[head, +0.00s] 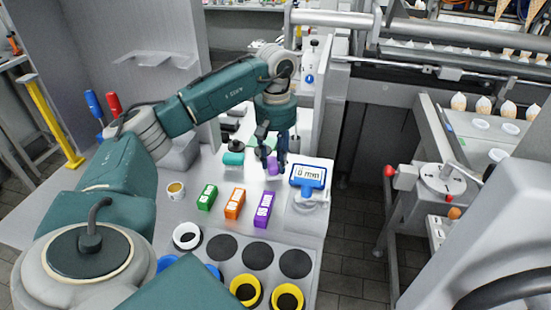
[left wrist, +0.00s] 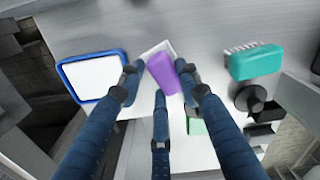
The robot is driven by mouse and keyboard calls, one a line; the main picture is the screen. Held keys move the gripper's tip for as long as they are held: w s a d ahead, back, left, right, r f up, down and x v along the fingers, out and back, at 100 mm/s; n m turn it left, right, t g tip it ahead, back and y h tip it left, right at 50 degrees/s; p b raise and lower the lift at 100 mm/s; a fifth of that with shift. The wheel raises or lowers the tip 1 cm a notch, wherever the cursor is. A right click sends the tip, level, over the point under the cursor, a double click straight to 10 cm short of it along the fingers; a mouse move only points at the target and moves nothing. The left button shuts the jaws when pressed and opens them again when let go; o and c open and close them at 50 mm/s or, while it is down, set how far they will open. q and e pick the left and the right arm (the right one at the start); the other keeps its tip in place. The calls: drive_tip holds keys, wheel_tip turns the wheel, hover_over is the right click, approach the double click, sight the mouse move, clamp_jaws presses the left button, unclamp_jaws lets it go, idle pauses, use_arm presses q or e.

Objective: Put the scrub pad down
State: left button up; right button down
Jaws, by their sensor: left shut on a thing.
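The scrub pad is a purple block (left wrist: 161,70) held between the blue fingers of my left gripper (left wrist: 165,85) in the left wrist view. It is tilted there, and fingers hide its edges. In the head view the purple pad (head: 273,166) shows small among the fingers of my left gripper (head: 272,162), low over the grey worktop (head: 225,228). I cannot tell whether the pad touches the surface. A pale square (left wrist: 151,48) lies partly behind the pad in the left wrist view. My right gripper is not in view.
A blue-framed display (head: 308,176) stands right of the pad, and a teal brush-like block (head: 233,158) left of it. Green (head: 207,197), orange (head: 235,204) and purple (head: 264,209) boxes stand nearer. Dark round holes and yellow rings (head: 245,290) fill the front.

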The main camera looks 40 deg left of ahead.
sight(276, 161)
use_arm(q)
drive_tip(key=shift+f, duration=0.2)
drive_tip(key=o, duration=0.8)
drive_tip(key=shift+o, duration=1.1)
drive_tip(key=shift+r, duration=0.1)
wheel_tip(276, 161, up, 7)
drive_tip(key=shift+w+f+b, duration=0.1)
drive_tip(key=shift+b, duration=0.2)
wheel_tip(276, 161, up, 6)
drive_tip(key=shift+f+p, duration=0.25)
drive_tip(key=shift+p, duration=0.6)
drive_tip(key=shift+f, duration=0.1)
